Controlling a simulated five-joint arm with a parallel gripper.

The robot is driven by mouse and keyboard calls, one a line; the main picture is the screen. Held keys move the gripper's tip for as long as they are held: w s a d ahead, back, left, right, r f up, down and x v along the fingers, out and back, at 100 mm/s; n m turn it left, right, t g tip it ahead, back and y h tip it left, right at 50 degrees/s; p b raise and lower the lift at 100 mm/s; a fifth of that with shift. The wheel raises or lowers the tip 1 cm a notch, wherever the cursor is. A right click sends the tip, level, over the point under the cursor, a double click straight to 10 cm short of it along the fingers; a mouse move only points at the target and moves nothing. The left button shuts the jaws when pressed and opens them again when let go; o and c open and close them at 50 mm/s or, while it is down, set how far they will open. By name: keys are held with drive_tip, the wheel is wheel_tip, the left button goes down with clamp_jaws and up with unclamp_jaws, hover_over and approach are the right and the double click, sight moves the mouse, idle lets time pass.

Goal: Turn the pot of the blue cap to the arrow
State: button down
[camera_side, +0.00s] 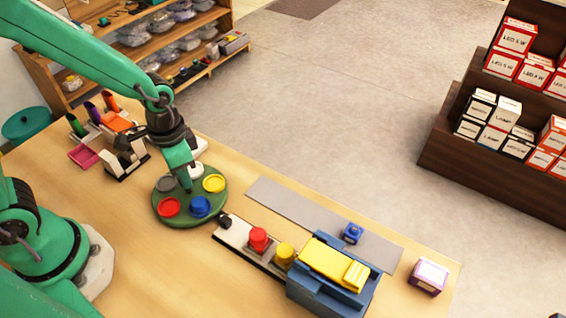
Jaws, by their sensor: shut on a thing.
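A round green turntable (188,221) lies on the wooden table and carries pots with coloured caps. The blue cap (200,206) is on its front right part. The red cap (168,207) is at front left, the yellow cap (214,184) at right and a grey cap (165,184) at back left. My fingers partly hide this piece. I cannot make out an arrow clearly.
A pale rail with a red knob (258,240) and a yellow knob (285,253) runs right of the turntable to a blue and yellow box (332,271). A grey strip (295,208) lies behind. A pen holder (100,125) stands at back left. Bare table lies in front.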

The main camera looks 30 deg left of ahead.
drive_tip(key=shift+n, duration=2.1)
drive_tip(key=c, duration=1.2)
unclamp_jaws()
drive_tip(key=shift+r, duration=0.15)
drive_tip(key=shift+r, duration=3.8)
drive_tip(key=shift+r, duration=0.15)
